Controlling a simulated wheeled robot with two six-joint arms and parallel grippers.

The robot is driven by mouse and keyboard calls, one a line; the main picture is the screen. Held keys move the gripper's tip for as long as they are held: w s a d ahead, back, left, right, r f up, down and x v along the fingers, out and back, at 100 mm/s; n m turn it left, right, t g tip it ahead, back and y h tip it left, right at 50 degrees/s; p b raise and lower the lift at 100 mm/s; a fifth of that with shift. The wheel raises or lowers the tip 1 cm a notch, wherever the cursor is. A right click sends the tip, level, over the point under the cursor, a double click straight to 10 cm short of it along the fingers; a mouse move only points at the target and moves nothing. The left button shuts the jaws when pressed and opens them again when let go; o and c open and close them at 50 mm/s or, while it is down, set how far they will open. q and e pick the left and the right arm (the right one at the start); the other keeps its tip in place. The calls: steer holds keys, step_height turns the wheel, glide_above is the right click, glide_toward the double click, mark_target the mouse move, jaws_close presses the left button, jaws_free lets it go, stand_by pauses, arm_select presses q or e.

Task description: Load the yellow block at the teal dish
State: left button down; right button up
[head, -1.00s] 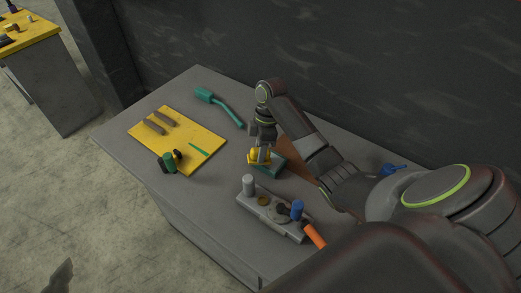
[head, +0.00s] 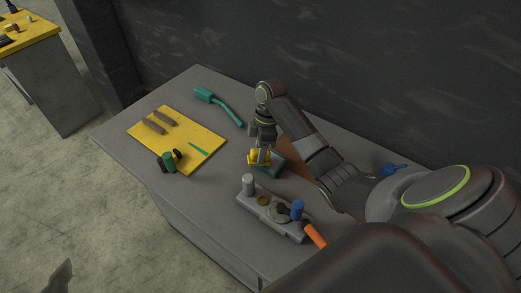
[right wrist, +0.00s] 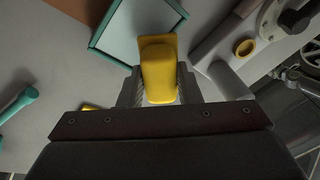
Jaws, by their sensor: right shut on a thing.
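The yellow block (head: 258,158) is between the fingers of my right gripper (head: 263,153), near the left end of the teal dish. In the right wrist view the block (right wrist: 158,70) sits between the two fingers (right wrist: 158,88), which are shut on it. Its far end overlaps the edge of the teal dish (right wrist: 180,8), a shallow tray with a pale floor. In the head view the dish (head: 270,171) is partly hidden by the gripper and block. I cannot tell whether the block touches the dish.
A grey fixture (head: 255,203) with a cylinder, a ring and a blue knob stands in front of the dish. A yellow board (head: 205,137) with brown pieces lies left. A teal tool (head: 225,108) lies behind. An orange handle (head: 315,236) is at the front right.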

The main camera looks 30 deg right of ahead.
steer(key=shift+f, duration=0.5)
steer(key=shift+r, duration=0.1)
stand_by(0.7)
steer(key=p+v, duration=0.2)
steer(key=a+p+v, duration=0.1)
steer(key=p+v, duration=0.1)
steer(key=p, duration=0.1)
steer(key=p+v, duration=0.2)
steer(key=shift+s+a+r+p, duration=0.15)
steer(key=shift+s+r+p, duration=0.15)
steer(key=shift+r, duration=0.3)
steer(key=shift+f, duration=0.1)
stand_by(0.3)
